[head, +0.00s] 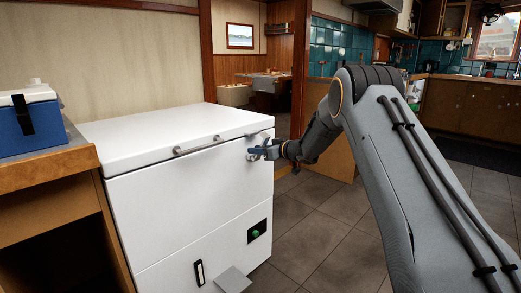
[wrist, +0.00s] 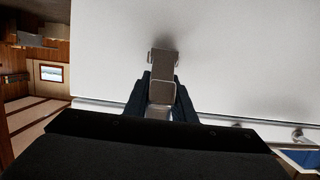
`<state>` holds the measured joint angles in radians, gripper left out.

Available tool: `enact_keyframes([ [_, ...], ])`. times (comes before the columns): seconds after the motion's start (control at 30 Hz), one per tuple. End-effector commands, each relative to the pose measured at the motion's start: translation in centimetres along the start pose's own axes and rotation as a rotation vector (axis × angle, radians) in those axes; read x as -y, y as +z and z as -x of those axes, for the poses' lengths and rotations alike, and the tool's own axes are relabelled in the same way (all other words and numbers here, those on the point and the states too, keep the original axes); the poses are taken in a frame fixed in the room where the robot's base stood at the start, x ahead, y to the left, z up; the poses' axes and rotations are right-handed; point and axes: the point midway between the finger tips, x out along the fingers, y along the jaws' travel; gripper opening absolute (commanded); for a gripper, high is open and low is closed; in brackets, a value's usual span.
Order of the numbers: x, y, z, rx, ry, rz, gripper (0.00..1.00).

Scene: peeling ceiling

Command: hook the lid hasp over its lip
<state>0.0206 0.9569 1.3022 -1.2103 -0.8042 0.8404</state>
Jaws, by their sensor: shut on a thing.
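The white chest freezer (head: 190,200) stands with its lid (head: 165,135) down. The metal hasp (wrist: 160,98) is at the front right corner of the freezer, by the lid seam. My gripper (head: 262,152) is there too, and in the wrist view its two dark fingers (wrist: 160,85) are shut on the hasp from both sides. A metal end with side edges (wrist: 162,62) shows just beyond the fingertips against the white front. I cannot tell whether it is hooked over the lip, as hasp and lip overlap in view.
A bar handle (head: 198,145) lies left of the hasp on the lid's front. A blue cooler (head: 28,125) stands on the wooden counter (head: 75,160) at left. A grey flap (head: 233,280) juts out low on the freezer. The tiled floor (head: 320,225) at right is clear.

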Motion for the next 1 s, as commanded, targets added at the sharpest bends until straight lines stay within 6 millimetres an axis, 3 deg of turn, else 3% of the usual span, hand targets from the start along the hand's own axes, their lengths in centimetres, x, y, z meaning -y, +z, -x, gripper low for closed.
enact_keyframes([
  [0.17,-0.1,0.1,0.1,0.001,0.003,-0.001,0.0],
  [0.2,-0.1,0.1,0.1,0.001,0.003,-0.001,0.25],
  [0.3,-0.1,0.1,0.0,0.0,0.002,-0.001,0.41],
  [0.67,0.0,0.0,0.4,0.0,0.0,-0.001,0.41],
  [1.0,-0.1,-0.1,5.6,0.0,0.002,-0.001,0.41],
])
